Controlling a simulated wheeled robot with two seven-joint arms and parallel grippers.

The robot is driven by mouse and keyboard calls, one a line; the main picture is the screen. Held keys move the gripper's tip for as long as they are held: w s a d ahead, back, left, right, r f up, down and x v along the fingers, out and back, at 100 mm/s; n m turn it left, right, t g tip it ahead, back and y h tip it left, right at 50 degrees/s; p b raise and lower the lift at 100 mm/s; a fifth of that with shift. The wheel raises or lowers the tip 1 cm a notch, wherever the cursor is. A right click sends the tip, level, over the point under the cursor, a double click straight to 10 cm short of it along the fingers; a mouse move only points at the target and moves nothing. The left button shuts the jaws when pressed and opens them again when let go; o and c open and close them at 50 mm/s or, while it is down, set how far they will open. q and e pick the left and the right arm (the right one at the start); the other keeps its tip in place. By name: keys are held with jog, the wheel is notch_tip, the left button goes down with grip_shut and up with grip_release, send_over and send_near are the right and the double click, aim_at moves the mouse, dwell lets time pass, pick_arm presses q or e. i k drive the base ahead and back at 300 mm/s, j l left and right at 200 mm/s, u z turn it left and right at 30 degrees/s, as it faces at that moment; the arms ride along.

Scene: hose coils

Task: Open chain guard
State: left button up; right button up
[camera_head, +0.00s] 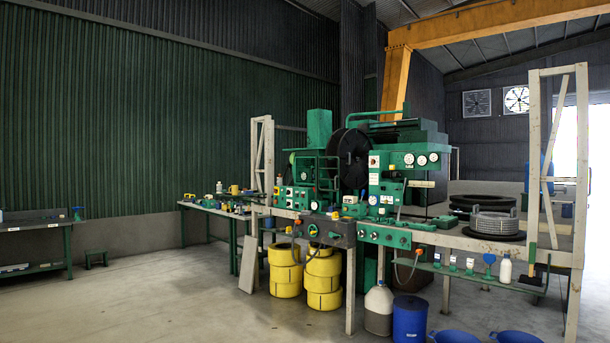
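A large green machine (410,138) stands on a long workbench at centre right. A green framed cage (316,170) is on its left side, beside a big black disc (349,157). I cannot tell which part is the chain guard, or whether it is open or shut. Dials and a control panel (384,236) show on the machine's front. Neither of my grippers is in view, and no part of my arms shows.
Yellow drums (322,280), a grey jug (378,308) and a blue drum (409,318) stand under the bench front. A hose coil (494,223) lies on the bench at right. Blue tubs (515,337) sit at the lower edge. The floor (170,300) at left is clear.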

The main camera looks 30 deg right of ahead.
aim_at(304, 171)
jog(key=i+l+z, duration=0.4)
jog(key=i, duration=0.55)
jog(key=i+z, duration=0.4)
jog(key=i, duration=2.9)
